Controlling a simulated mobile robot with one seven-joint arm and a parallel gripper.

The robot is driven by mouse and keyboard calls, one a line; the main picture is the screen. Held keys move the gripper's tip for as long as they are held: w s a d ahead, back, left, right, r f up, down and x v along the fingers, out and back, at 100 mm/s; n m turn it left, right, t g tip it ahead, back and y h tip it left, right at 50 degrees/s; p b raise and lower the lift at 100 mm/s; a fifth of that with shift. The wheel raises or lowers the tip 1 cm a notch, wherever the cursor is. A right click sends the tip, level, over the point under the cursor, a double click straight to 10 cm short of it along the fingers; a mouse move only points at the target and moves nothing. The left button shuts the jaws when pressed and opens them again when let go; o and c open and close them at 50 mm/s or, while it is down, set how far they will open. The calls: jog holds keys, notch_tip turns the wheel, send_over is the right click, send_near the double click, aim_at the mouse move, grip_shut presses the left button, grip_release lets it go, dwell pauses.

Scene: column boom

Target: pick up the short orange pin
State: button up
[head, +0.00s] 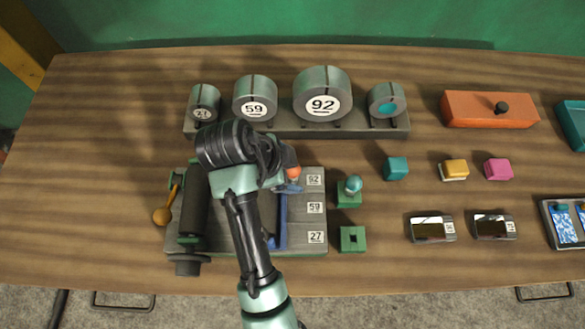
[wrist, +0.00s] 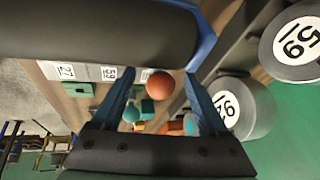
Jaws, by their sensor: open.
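The orange pin shows as a round orange head (head: 293,172) by the right side of the grey fixture (head: 313,245) in the head view. Its lower part is hidden. In the wrist view its orange ball (wrist: 160,84) appears between the two blue fingertips, with space on both sides. My gripper (head: 288,187) is open and at the ball, partly covered by my own arm in the head view. The wrist view shows its fingers (wrist: 158,75) spread and holding nothing. I cannot tell the depth between ball and fingertips.
A dark roller (head: 192,212) lies across the fixture's left part. A teal-topped pin (head: 353,185) stands on a green block to the right. A rack (head: 355,125) of numbered cylinders stands behind. Teal (head: 396,168), yellow (head: 454,168) and pink (head: 498,169) blocks stand farther right.

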jog(key=shift+f, duration=0.25)
grip_shut()
dwell(0.3)
notch_tip(320, 180, up, 9)
jog(key=shift+f+p, duration=0.1)
jog(key=shift+p, duration=1.05)
jog(key=shift+r+p, duration=0.65)
jog(key=shift+p, duration=0.05)
